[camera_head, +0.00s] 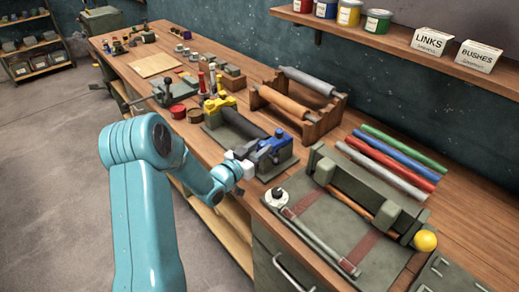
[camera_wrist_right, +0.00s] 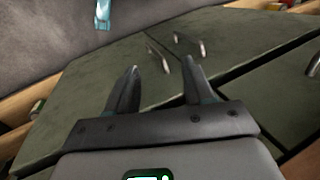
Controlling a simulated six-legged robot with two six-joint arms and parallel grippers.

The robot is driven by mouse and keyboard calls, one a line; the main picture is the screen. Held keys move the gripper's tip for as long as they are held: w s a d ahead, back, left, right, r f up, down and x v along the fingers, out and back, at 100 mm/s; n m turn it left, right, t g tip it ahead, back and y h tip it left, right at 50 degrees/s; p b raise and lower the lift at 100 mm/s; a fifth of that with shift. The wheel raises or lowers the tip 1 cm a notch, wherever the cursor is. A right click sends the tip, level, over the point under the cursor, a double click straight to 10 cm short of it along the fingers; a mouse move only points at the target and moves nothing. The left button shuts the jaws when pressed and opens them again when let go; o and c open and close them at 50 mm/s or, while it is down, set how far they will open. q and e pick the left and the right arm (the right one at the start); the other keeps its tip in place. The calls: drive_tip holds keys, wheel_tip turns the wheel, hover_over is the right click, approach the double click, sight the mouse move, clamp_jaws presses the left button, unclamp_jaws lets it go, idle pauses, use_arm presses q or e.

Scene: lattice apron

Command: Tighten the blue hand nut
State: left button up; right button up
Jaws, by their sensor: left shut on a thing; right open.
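A green fixture (camera_head: 224,141) on the bench carries a dark roller (camera_head: 242,125), with a yellow bracket (camera_head: 217,104) at its far end and blue parts at its near end. The blue hand nut (camera_head: 268,149) appears to be among these near-end blue parts; its outline is hard to separate. My left gripper (camera_head: 251,164) reaches in from the left and is shut at the blue end, its fingertips partly hidden. My right gripper (camera_wrist_right: 161,72) is open and empty in the right wrist view, in front of green drawer fronts; it does not show in the head view.
A wooden rack (camera_head: 318,123) with two rollers stands behind the fixture. A green frame (camera_head: 365,195) with a yellow ball (camera_head: 425,240) and coloured rods (camera_head: 400,150) lie to the right. Metal drawer handles (camera_wrist_right: 188,45) show in the right wrist view.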

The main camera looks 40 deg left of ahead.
use_arm(q)
drive_tip(key=shift+a+r+m+g+h+b, duration=0.1)
drive_tip(key=shift+a+m+g+h+b, duration=0.35)
drive_tip(key=shift+m+h, duration=1)
drive_tip(key=shift+m+t+h+b, duration=0.1)
drive_tip(key=shift+m+h+b, duration=0.7)
drive_tip(key=shift+h, duration=1.15)
drive_tip(key=o, duration=0.9)
drive_tip(key=shift+c, duration=0.2)
drive_tip(key=shift+o, duration=0.9)
drive_tip(key=shift+s, duration=0.2)
drive_tip(key=shift+w, duration=0.1)
